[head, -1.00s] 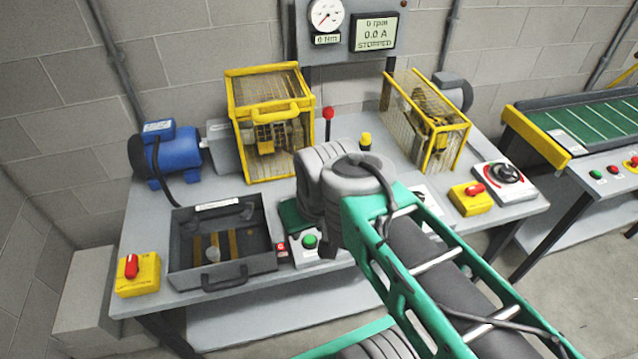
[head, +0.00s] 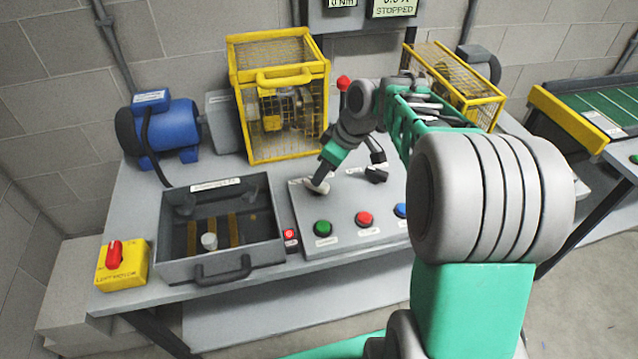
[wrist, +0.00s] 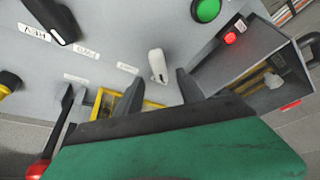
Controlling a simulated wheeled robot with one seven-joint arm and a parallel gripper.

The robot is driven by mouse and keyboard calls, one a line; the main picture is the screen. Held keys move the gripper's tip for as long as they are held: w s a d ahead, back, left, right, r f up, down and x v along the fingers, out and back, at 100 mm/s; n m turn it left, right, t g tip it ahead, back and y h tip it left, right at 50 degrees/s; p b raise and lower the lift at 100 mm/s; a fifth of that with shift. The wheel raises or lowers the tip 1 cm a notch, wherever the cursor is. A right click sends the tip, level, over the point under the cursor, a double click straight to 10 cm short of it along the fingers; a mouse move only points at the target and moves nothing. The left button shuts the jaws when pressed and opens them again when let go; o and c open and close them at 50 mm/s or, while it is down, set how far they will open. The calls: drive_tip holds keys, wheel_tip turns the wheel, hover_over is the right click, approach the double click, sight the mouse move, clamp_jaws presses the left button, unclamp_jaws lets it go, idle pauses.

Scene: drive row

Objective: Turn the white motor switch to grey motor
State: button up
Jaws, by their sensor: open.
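The white motor switch (wrist: 157,64) is a small white lever on the grey control panel (wrist: 110,25), and it also shows in the head view (head: 317,186) at the panel's left back part. Small white labels (wrist: 127,68) sit beside it; I cannot read them. My gripper (wrist: 160,77) is open, its two dark fingers on either side of the switch's near end; I cannot tell whether they touch it. In the head view my gripper (head: 323,172) is down at the switch. The grey motor (head: 478,62) stands behind the right yellow cage.
Green (head: 323,228), red (head: 364,218) and blue (head: 401,210) buttons line the panel's front. A black knob (head: 376,174) is right of the switch. An open grey tray (head: 165,270) and the blue motor (head: 170,130) stand left. A yellow cage (head: 318,110) is behind.

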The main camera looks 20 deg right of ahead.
drive_tip(key=x, duration=0.4)
drive_tip(key=shift+w+f, duration=0.1)
drive_tip(key=shift+f, duration=0.15)
drive_tip(key=shift+c, duration=0.5)
clamp_jaws()
